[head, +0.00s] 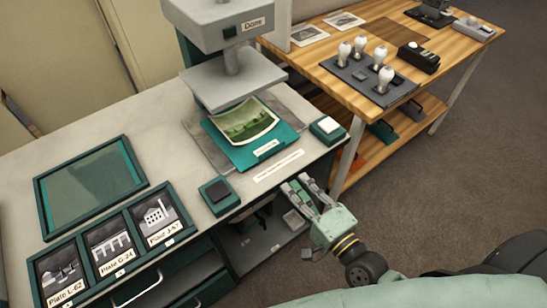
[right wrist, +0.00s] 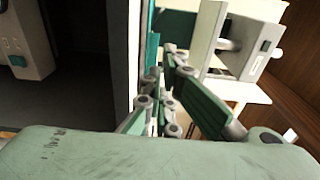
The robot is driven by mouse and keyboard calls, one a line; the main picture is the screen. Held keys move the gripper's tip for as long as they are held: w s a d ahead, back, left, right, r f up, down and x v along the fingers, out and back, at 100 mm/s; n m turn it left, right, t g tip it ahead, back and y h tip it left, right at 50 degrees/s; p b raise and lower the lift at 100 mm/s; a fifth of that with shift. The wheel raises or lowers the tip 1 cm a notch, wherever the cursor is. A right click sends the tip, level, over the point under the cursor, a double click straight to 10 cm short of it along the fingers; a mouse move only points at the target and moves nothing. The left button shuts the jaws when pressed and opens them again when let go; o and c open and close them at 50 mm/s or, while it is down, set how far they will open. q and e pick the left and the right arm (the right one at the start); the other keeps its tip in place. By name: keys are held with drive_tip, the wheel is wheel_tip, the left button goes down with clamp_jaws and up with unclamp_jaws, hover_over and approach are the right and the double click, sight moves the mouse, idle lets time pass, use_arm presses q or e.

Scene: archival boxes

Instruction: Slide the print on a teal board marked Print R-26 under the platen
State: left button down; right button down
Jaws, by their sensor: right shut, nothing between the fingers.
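The teal board (head: 247,158) carries a curled green print (head: 245,121) and a small white label too small to read. It lies on a grey base plate (head: 206,142) of the press. The grey platen (head: 233,88) hangs above the back of the base plate; most of the board shows in front of it. My right gripper (head: 298,182) is shut and empty, just off the table's front edge, to the right of and nearer than the board, not touching it. The right wrist view shows its fingers (right wrist: 164,75) close up. My left gripper is out of view.
A black-topped teal block (head: 219,194) and a white-topped teal block (head: 327,129) flank the board. A label strip (head: 278,167) lies along the front edge. Framed plates (head: 111,243) and an empty teal tray (head: 91,183) are at left. A wooden table (head: 352,98) stands behind right.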

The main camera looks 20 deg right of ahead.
sight(267, 151)
drive_tip(key=p+x, duration=0.1)
drive_tip(key=x, duration=0.9)
drive_tip(key=shift+w+a, duration=0.1)
drive_tip(key=shift+w, duration=0.15)
drive_tip(key=shift+w+f, duration=0.1)
drive_tip(key=shift+w, duration=0.1)
drive_tip(key=shift+x, duration=1.75)
drive_tip(key=shift+a, duration=0.1)
drive_tip(key=shift+s, duration=0.15)
